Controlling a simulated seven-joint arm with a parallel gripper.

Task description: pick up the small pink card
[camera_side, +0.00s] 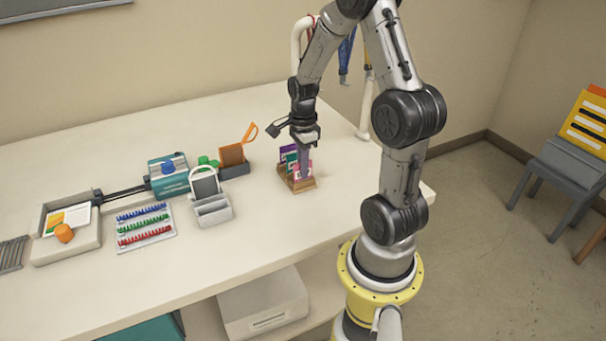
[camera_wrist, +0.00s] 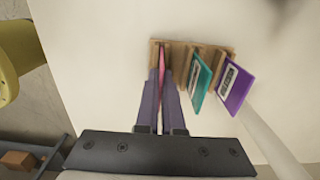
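The small pink card (camera_wrist: 163,58) stands on edge at the left end of a small wooden rack (camera_wrist: 181,76) in the wrist view. In the side view the pink card (camera_side: 297,174) shows low at the front of the rack (camera_side: 300,187). My gripper (camera_wrist: 161,75) points down at the rack, with one finger on each side of the pink card. The gap between the fingers is narrow; whether they press on the card is unclear. The side view shows my gripper (camera_side: 304,168) at the rack, its fingers partly covering the cards.
A teal card (camera_wrist: 199,84) and a purple card (camera_wrist: 236,86) stand in the same rack, right of my fingers in the wrist view. An orange-brown card in a dark holder (camera_side: 236,169) and a grey stand (camera_side: 212,208) are left of the rack. Bare table (camera_side: 340,180) lies to its right.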

